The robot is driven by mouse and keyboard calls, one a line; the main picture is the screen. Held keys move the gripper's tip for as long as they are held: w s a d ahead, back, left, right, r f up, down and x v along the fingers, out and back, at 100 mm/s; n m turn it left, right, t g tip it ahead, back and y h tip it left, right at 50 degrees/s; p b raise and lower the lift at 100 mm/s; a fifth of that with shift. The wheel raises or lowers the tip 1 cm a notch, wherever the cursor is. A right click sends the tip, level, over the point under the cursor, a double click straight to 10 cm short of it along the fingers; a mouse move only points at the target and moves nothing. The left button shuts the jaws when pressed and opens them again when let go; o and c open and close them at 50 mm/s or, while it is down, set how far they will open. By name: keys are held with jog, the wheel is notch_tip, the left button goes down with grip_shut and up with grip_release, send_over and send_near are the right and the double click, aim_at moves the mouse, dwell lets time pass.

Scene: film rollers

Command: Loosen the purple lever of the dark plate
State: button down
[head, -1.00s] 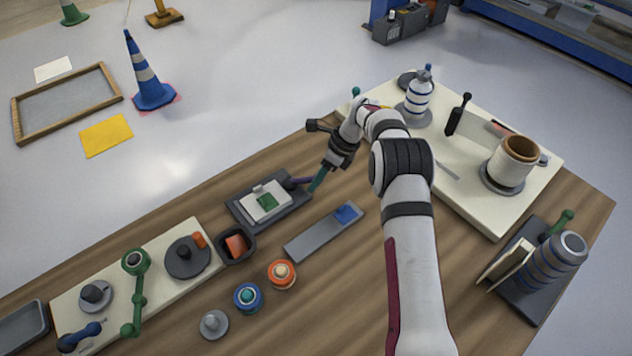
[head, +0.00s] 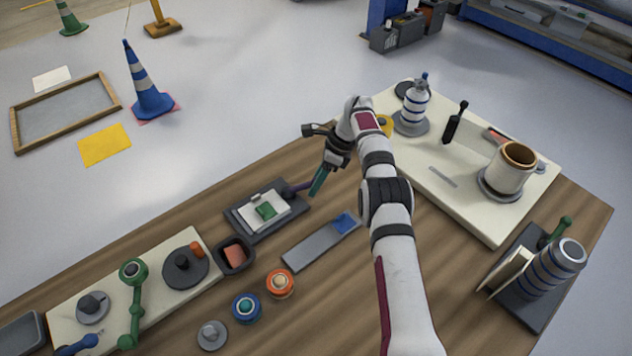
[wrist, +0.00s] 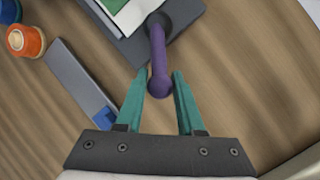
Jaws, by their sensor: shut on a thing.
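The dark plate (head: 236,226) lies on the wooden table, with a white block (head: 287,209) bearing a green square on top. Its purple lever (head: 298,187) sticks out from the far right corner toward my gripper (head: 318,182). In the wrist view, the lever (wrist: 159,50) runs from a dark round pivot on the plate (wrist: 130,48) down between the teal fingers of my gripper (wrist: 158,73). The fingers are shut on the lever's free end, one on each side. In the head view, the fingers partly hide that end.
A grey strip with a blue end (head: 310,246) lies just right of the plate. A dark square cup (head: 234,255) stands near the plate's front. Orange (head: 280,284) and blue (head: 246,307) rollers stand in front. A pale board (head: 475,222) with parts lies right of my arm.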

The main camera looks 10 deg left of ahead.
jog(key=c, duration=0.5)
grip_release()
jog(key=shift+c, duration=0.2)
